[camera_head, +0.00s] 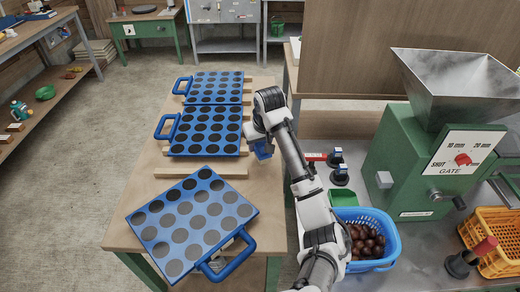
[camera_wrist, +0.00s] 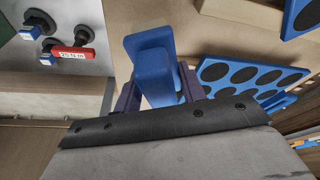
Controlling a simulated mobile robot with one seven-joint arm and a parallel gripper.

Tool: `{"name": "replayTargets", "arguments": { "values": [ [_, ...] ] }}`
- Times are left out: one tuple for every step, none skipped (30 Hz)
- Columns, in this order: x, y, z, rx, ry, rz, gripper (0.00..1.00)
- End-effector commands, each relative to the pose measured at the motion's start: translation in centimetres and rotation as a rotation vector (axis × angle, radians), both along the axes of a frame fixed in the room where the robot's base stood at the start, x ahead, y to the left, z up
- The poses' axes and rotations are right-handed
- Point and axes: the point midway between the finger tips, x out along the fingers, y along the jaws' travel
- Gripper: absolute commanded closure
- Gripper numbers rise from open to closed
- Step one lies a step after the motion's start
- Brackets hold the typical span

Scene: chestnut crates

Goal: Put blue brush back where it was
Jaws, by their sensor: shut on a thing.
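My gripper (camera_wrist: 157,92) is shut on a blue thing, which looks like the blue brush (camera_wrist: 150,48). In the wrist view the brush stands out between the two dark fingers, with a flat, wide blue part at its far end. In the head view a bit of the blue brush (camera_head: 263,151) shows below my wrist, over the right edge of the wooden table (camera_head: 262,185). My arm and wrist hide most of it there, and I cannot tell how high above the table it is.
Blue trays with dark round pockets lie on the table, the nearest tray (camera_head: 195,222) askew at the front. Right stand a green machine (camera_head: 420,165) with a metal hopper, a blue basket (camera_head: 390,235) of chestnuts, an orange crate (camera_head: 492,232) and a red-labelled tool (camera_wrist: 74,52).

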Motion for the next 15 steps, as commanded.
{"name": "replayTargets", "arguments": {
  "values": [
    [-0.1, 0.0, -0.7, 0.001, 0.003, 0.000, 0.81],
    [0.0, 0.0, -1.1, 0.000, 0.003, -0.001, 0.81],
    [-0.1, -0.1, -1.8, 0.000, 0.003, -0.001, 0.81],
    [-0.1, -0.1, -2.3, 0.000, 0.003, -0.001, 0.81],
    [-0.1, -0.1, -2.6, -0.001, 0.003, -0.001, 0.81],
    [0.0, 0.0, -2.9, 0.000, 0.001, 0.000, 0.81],
    [0.0, 0.0, -3.1, 0.000, 0.000, 0.000, 0.81],
    [0.0, 0.0, -3.1, -0.001, -0.001, 0.001, 0.81],
    [0.0, 0.0, -3.1, -0.001, -0.001, 0.001, 0.81],
    [0.0, 0.0, -3.1, -0.001, -0.001, 0.001, 0.81],
    [0.0, 0.0, -3.1, -0.001, -0.001, 0.001, 0.81],
    [0.0, 0.0, -3.1, -0.001, -0.001, 0.001, 0.81],
    [0.0, 0.0, -3.1, -0.001, -0.001, 0.001, 0.81],
    [0.0, 0.0, -3.2, 0.000, 0.000, 0.001, 0.81],
    [0.0, 0.0, -3.3, 0.000, 0.000, 0.001, 0.81]
  ]
}}
